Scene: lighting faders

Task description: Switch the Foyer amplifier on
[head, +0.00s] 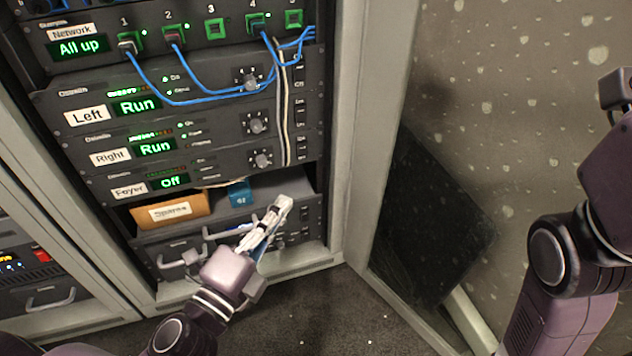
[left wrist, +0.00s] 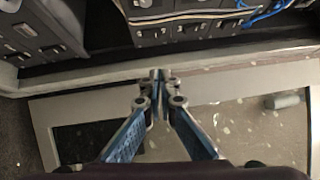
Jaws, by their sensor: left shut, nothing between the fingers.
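The Foyer amplifier (head: 213,178) is a dark rack unit with a white "Foyer" label (head: 130,190) at its left. Its green display (head: 170,181) reads "Off". A round knob (head: 262,160) sits toward its right side, partly near hanging cables. My left gripper (head: 284,203) is shut and empty, in front of the open shelf below the Foyer unit and lower than its knob. In the left wrist view its closed fingertips (left wrist: 157,76) touch nothing I can make out. My right arm shows at the right edge, but its gripper is not seen.
Left amplifier (head: 90,116) and Right amplifier (head: 109,157) above both read "Run". Blue cables (head: 205,98) and a pale cable (head: 284,115) hang across the fronts. The shelf holds a "Spares" box (head: 170,211) and a blue box (head: 240,193). A drawer with handles lies below.

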